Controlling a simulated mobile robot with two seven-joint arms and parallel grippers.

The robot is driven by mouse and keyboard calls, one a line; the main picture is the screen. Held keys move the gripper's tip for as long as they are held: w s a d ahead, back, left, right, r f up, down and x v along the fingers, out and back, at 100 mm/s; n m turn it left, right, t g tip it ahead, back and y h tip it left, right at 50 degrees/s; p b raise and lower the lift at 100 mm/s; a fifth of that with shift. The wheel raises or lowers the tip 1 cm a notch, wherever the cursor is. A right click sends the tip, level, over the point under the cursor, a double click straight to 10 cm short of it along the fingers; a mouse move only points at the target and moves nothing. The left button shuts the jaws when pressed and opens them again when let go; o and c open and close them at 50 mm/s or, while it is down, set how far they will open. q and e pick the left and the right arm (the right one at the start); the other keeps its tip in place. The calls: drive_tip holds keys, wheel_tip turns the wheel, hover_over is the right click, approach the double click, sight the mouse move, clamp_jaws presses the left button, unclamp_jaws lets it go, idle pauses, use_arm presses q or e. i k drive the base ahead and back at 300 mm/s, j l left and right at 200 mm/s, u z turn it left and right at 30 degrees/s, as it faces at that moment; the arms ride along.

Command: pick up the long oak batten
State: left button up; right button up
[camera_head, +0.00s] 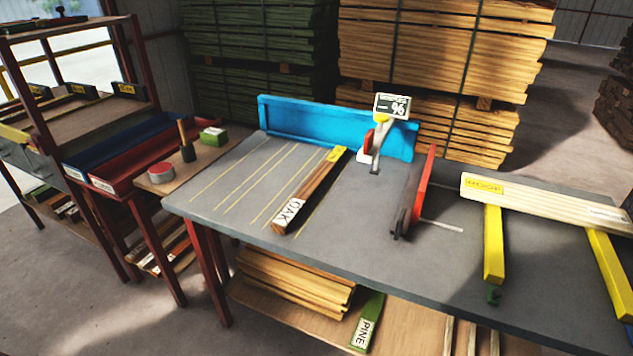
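A brown batten with a white OAK label (313,188) lies on the grey workbench (225,205), left of its middle. Its labelled end points to the near edge, and its far end has a yellow tag and reaches close to the blue backboard. It lies over or beside thin yellow lines on the bench top. Nothing touches it from above. Neither of my grippers shows in the head view.
A blue backboard (290,119), a meter with a % display (392,105) and a red upright plate (422,186) stand on the bench. A pale board (540,202) rests on yellow supports at right. Red and blue trays (125,165) stand left.

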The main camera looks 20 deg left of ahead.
sight(286, 219)
drive_tip(key=j+z, duration=0.35)
drive_tip(key=j, duration=0.45)
drive_tip(key=k+j+z, duration=0.15)
drive_tip(key=j+z, duration=0.2)
drive_tip(key=j, duration=0.4)
